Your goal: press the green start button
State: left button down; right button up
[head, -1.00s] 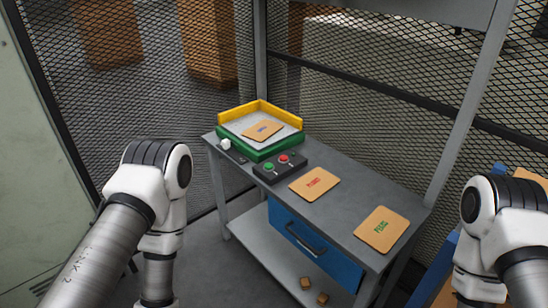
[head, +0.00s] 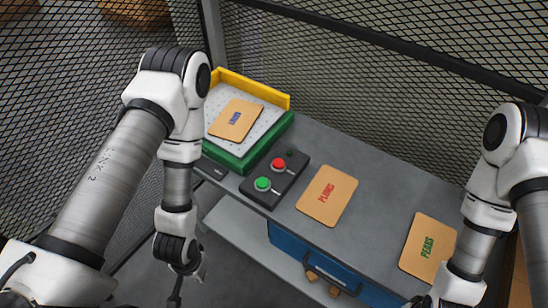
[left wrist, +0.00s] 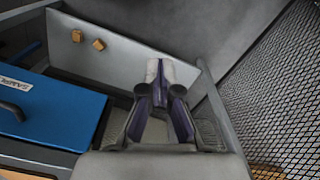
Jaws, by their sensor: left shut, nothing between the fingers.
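The green button (head: 263,184) sits on the front part of a dark control box (head: 291,181) on the grey bench. A red button (head: 279,164) is behind it on the same box. My left gripper (head: 175,293) hangs low, pointing down, in front of and to the left of the box, apart from it. In the left wrist view the left gripper (left wrist: 158,72) has its fingers together with nothing held, above the lower shelf; the button is not in that view. My right arm is at the right edge, and its gripper is out of view.
A green-walled tray (head: 240,162) with a yellow guard holds a card (head: 236,119) behind the box. Cards marked PLUMS (head: 327,196) and PEARS (head: 430,246) lie on the bench (head: 352,158). A blue drawer (left wrist: 60,115) is under it. Mesh fencing stands behind.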

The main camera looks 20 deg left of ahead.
pick_arm(q)
jog(key=s, duration=0.1)
notch_tip(320, 180, up, 21)
jog(key=n+t+h+p, duration=0.1)
jog(key=t+h+p, duration=0.5)
jog(key=t, duration=0.1)
send_over(260, 183)
pick_arm(e)
jog(key=r, duration=0.5)
jog(key=shift+s+r, duration=0.35)
jog(key=shift+r, duration=0.05)
pick_arm(q)
jog(key=shift+w+b, duration=0.1)
jog(key=shift+b, duration=0.2)
notch_tip(260, 183, down, 7)
jog(key=b, duration=0.6)
jog(key=shift+f+b, duration=0.1)
jog(key=shift+b, duration=0.3)
jog(key=shift+f+b, duration=0.35)
jog(key=shift+f, duration=0.45)
pick_arm(e)
notch_tip(260, 183, down, 8)
jog(key=shift+r, duration=0.2)
pick_arm(q)
jog(key=shift+f, duration=0.1)
jog(key=shift+f, duration=0.35)
pick_arm(e)
jog(key=shift+f, duration=0.15)
